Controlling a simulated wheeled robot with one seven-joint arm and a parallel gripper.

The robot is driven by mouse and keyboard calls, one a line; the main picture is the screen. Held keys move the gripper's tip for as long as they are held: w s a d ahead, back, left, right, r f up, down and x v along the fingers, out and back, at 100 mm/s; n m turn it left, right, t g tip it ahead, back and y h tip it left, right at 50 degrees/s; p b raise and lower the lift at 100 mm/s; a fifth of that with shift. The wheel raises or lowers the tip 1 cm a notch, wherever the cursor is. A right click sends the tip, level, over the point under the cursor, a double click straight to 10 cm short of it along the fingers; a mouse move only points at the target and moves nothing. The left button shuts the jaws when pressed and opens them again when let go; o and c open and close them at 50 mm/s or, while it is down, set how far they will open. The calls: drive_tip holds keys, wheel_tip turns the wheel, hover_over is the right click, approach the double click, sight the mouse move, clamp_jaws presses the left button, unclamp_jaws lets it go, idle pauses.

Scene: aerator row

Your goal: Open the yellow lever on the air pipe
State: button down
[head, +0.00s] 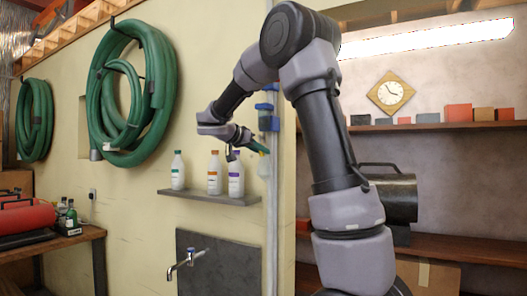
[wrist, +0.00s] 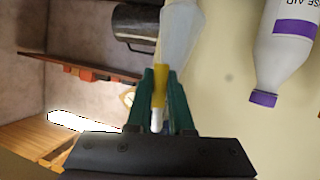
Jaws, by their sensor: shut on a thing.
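The air pipe (head: 272,220) runs vertically up the wall corner, with blue fittings (head: 266,106) on its upper part. My gripper (head: 258,146) is at the pipe, just below these fittings. In the wrist view its two green fingers (wrist: 160,76) are closed around the yellow lever (wrist: 161,78), whose pale end shows between them. A pale translucent part (wrist: 180,35) lies just beyond the fingertips; it also shows below my gripper in the head view (head: 264,167). Where the lever joins the pipe is hidden, so its angle to the pipe cannot be told.
A small shelf (head: 210,198) with three bottles stands left of the pipe, close below my gripper. The purple-labelled bottle (head: 236,175) is nearest. A tap (head: 186,261) and green hoses (head: 130,95) are on the wall. A dark canister (head: 392,197) stands to the right.

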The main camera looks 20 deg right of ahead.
drive_tip(key=shift+w+a+f+m+y, duration=0.1)
drive_tip(key=shift+w+a+m+y, duration=0.1)
drive_tip(key=shift+m+y, duration=0.15)
idle(0.3)
drive_tip(key=c, duration=0.8)
unclamp_jaws()
drive_tip(key=v, duration=1.1)
drive_tip(key=shift+s+d+f, duration=0.1)
drive_tip(key=shift+f, duration=0.05)
